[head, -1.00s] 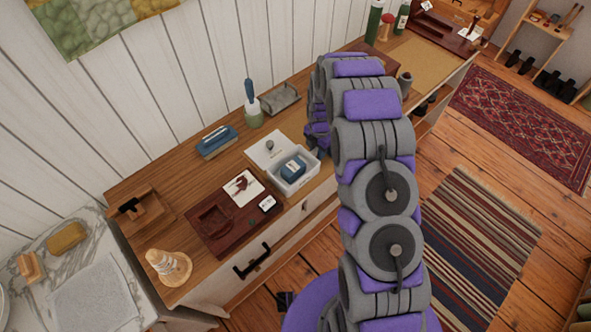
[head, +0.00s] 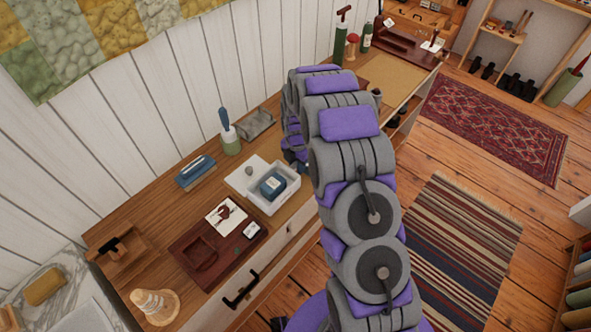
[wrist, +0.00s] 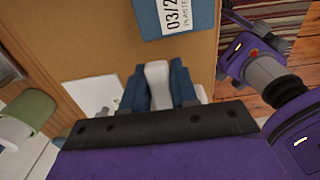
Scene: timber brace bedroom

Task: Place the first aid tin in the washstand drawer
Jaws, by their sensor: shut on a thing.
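A blue, labelled box also shows at the top of the wrist view (wrist: 175,18), partly cut off, over a tan surface. My gripper (wrist: 158,75) is shut on a narrow white piece between its dark blue fingers. In the head view, my gripper is mostly hidden behind my arm, just beyond the tray. A drawer with a black handle (head: 241,289) is in the dresser front and looks closed.
A marble top (head: 72,284) adjoins at left. A striped rug (head: 450,235) lies on open floor.

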